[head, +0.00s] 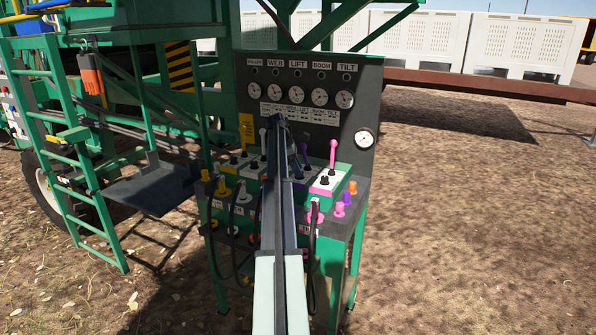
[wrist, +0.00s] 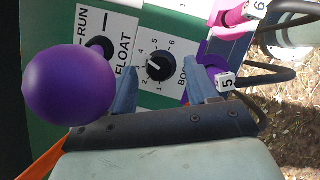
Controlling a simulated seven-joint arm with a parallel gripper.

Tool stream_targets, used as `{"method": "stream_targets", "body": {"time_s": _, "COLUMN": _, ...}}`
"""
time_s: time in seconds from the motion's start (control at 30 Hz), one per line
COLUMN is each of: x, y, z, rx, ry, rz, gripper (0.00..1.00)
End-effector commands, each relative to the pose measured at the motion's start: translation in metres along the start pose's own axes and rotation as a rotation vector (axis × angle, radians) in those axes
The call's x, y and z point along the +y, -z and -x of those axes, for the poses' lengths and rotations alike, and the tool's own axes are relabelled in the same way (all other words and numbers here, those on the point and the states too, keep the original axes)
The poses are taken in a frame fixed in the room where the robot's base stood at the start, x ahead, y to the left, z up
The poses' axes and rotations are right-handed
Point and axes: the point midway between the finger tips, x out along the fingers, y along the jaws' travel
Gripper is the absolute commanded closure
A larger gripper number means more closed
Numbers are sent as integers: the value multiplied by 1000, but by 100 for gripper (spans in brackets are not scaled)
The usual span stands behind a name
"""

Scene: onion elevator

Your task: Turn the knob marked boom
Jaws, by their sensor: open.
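The boom knob (wrist: 160,67) is a small black round dial with a white pointer line, on a white plate with a scale of numbers. The label beside it is partly hidden and reads "BO". In the wrist view my gripper (wrist: 162,70) is open, its two blue fingers on either side of the knob in the picture. The fingers look apart from the knob; how far the tips stand above the plate I cannot tell. In the head view my arm reaches over the control console (head: 341,222), and the jaws and the knob cannot be made out.
A purple ball (wrist: 68,86) of a lever stands close beside the left finger. A purple fitting with a tag "5" (wrist: 225,80) and a black hose lie by the right finger. A pink lever (head: 332,155) stands right of my arm, below a gauge panel (head: 310,75).

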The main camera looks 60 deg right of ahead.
Motion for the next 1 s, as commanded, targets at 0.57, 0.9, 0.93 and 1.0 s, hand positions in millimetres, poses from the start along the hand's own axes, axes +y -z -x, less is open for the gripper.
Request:
{"method": "stream_targets", "body": {"time_s": 0.57, "x": 0, "y": 0, "z": -13, "rx": 0, "ry": -1, "rz": 0, "gripper": 47}}
{"method": "stream_targets", "body": {"time_s": 0.9, "x": 0, "y": 0, "z": -13, "rx": 0, "ry": -1, "rz": 0, "gripper": 80}}
{"method": "stream_targets", "body": {"time_s": 0.93, "x": 0, "y": 0, "z": -13, "rx": 0, "ry": -1, "rz": 0, "gripper": 83}}
{"method": "stream_targets", "body": {"time_s": 1.0, "x": 0, "y": 0, "z": -13, "rx": 0, "ry": -1, "rz": 0, "gripper": 89}}
